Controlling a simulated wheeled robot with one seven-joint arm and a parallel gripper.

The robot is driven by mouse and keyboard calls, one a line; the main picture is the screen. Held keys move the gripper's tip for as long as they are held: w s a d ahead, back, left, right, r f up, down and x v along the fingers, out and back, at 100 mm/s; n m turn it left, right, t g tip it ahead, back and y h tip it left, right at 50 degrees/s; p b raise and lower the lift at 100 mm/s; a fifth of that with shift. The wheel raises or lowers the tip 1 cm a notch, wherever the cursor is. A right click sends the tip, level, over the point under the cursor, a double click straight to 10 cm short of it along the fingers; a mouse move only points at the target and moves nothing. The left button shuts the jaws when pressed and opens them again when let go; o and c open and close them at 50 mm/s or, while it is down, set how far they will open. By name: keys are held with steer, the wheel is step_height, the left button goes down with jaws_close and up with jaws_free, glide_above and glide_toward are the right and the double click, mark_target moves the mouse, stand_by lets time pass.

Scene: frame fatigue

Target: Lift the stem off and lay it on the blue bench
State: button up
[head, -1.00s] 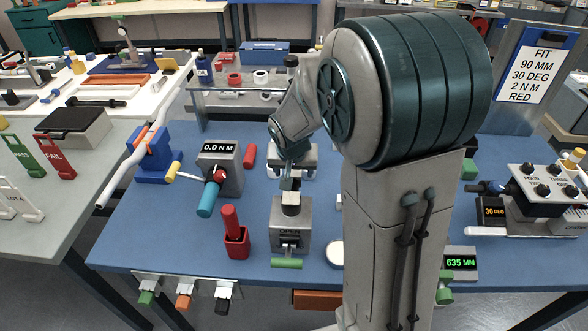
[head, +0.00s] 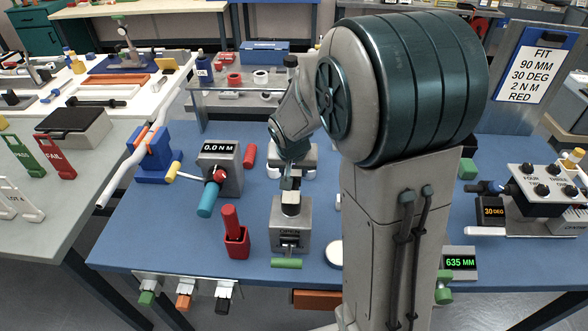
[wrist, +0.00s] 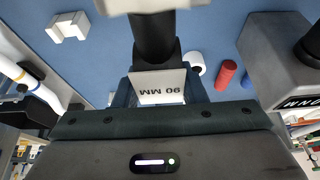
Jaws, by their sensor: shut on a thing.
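My gripper (head: 290,183) points down over the middle of the blue bench (head: 330,190). In the wrist view my gripper (wrist: 158,92) is shut on the stem, with a dark finger on each side of its pale "90 MM" face (wrist: 160,88). A black shaft of the stem (wrist: 153,38) runs from that face toward a grey block at the top edge. In the head view the stem's black part (head: 291,198) shows just under the fingers, above a grey clamp stand (head: 290,236) with a green handle. I cannot tell whether the stem still touches the stand.
A torque tool with a "0.0 NM" display (head: 220,165) and a red holder (head: 236,243) stand left of the stand. A white disc (head: 334,252) lies to its right. My arm hides much of the bench's right half. Some bare blue surface shows at front left.

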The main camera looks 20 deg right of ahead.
steer(key=shift+r+p, duration=1.45)
steer(key=shift+r, duration=1.05)
steer(key=shift+r, duration=0.1)
steer(key=shift+r+p, duration=1.1)
steer(key=shift+r, duration=0.75)
